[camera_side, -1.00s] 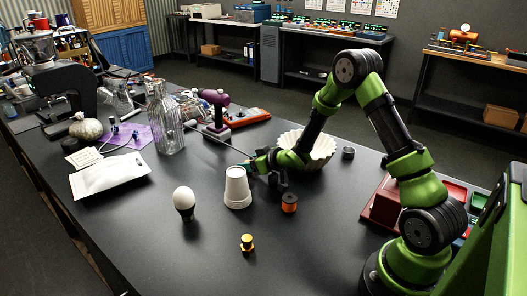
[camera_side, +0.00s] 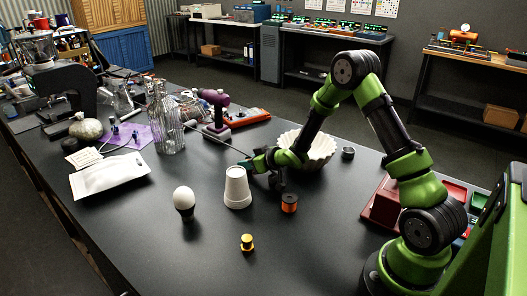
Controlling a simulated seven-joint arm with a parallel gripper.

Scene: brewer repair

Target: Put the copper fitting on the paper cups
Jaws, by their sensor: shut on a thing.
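The paper cups (camera_side: 237,188) are a white upside-down stack standing upright in the middle of the black bench. My gripper (camera_side: 273,180) is just right of and slightly behind the stack, low over the bench. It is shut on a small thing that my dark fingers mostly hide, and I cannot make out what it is. I see no clear copper fitting. A small yellow, brass-looking piece (camera_side: 247,243) stands on the bench in front of the cups, apart from them.
A white fluted bowl (camera_side: 318,150) is behind my wrist. A glass bottle (camera_side: 166,120) stands behind left. The front bench is mostly clear.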

